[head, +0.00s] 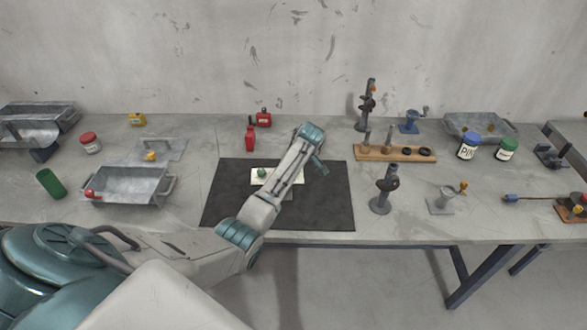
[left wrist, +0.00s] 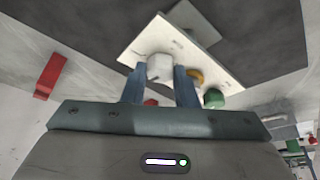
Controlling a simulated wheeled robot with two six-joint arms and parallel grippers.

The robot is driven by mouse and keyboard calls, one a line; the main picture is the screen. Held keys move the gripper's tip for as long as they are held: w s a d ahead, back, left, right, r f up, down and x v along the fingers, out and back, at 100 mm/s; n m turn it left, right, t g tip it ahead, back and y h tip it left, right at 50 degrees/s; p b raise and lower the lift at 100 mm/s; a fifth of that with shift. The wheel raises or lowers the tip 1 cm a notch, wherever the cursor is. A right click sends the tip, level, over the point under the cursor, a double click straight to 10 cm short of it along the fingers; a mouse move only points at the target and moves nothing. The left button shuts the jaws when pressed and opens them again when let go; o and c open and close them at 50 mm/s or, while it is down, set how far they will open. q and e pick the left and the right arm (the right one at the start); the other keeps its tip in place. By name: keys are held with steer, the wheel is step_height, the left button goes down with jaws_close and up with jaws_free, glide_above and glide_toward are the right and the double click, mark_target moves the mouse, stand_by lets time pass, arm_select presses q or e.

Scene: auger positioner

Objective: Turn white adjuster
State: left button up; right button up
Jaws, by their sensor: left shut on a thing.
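The white adjuster (left wrist: 159,68) is a pale knob on the white plate (left wrist: 205,62), seen in the left wrist view. The two blue fingers of my left gripper (left wrist: 159,76) are on either side of it and shut on it. A green knob (left wrist: 213,98), a yellow-orange part (left wrist: 195,76) and a red part (left wrist: 150,102) show close by. My left arm hides the adjuster and the gripper's fingertips there. My right gripper is not in view.
To the right are a wooden rack (head: 370,152), a dark stand (head: 380,203) and a grey stand (head: 440,204). The mat's right part is clear.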

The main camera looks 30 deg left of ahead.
arm_select(q)
steer(key=n+g, duration=0.1)
steer(key=n, duration=0.2)
steer(key=shift+w+b, duration=0.1)
steer(key=shift+b, duration=0.2)
steer(key=n+g+b, duration=0.1)
steer(key=n, duration=0.1)
steer(key=shift+w+f+n, duration=0.1)
steer(key=shift+n, duration=0.2)
steer(key=n+g+b, duration=0.1)
steer(key=n, duration=0.1)
steer(key=shift+n, duration=0.4)
steer(key=n+b, duration=0.1)
steer(key=n, duration=0.1)
steer(key=n+g+h+b, duration=0.1)
steer(key=n+b, duration=0.1)
steer(key=shift+w+a+g, duration=0.1)
steer(key=shift+w+g, duration=0.05)
steer(key=shift+g, duration=0.15)
steer(key=n+h+b, duration=0.1)
steer(key=n, duration=0.4)
steer(key=shift+a+g+h+b, duration=0.1)
steer(key=shift+g+h+b, duration=0.25)
steer(key=shift+g+h, duration=0.05)
steer(key=shift+n+h, duration=0.7)
steer(key=shift+n, duration=1.3)
steer(key=shift+a, duration=0.1)
steer(key=o, duration=1)
